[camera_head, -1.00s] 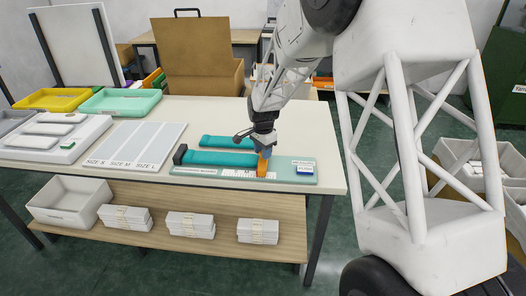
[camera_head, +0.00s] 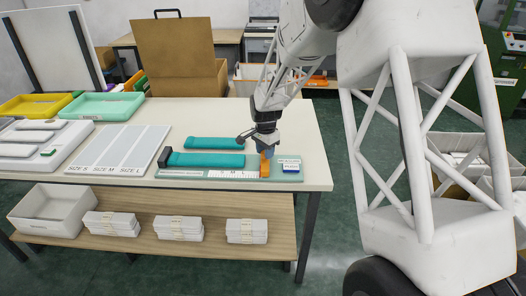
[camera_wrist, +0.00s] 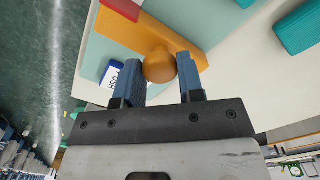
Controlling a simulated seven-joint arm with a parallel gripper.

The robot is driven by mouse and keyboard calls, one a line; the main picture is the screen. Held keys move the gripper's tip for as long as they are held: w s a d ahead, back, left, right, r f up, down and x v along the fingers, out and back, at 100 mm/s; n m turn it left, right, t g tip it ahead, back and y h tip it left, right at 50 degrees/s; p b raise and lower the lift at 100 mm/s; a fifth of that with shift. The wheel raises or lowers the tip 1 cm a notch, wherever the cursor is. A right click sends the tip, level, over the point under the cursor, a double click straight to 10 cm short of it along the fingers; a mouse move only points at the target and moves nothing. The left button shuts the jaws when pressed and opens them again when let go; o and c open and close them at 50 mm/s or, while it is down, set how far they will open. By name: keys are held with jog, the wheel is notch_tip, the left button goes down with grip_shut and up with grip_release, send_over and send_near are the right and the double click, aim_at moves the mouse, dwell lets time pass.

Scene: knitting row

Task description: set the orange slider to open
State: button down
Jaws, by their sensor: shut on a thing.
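My gripper (camera_wrist: 161,84) is shut on that knob, one blue finger on each side. It also shows from above in the head view (camera_head: 266,147). A blue-and-white label (camera_head: 289,166) lies on the board right of the slider, with a gap between. The slider's far end is partly hidden by my gripper.
A teal piece (camera_head: 207,160) with a dark end lies along the board, left of the slider. A second teal piece (camera_head: 214,143) lies behind it. A size board (camera_head: 118,150) and a white tray (camera_head: 38,163) stand further left. The table's right end is clear.

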jog(key=c, duration=1)
grip_release()
jog(key=shift+d, duration=0.25)
jog(key=shift+c, duration=0.2)
jog(key=o, duration=0.3)
jog(key=shift+a, duration=0.1)
jog(key=shift+r, duration=0.15)
jog(key=shift+r, duration=3.8)
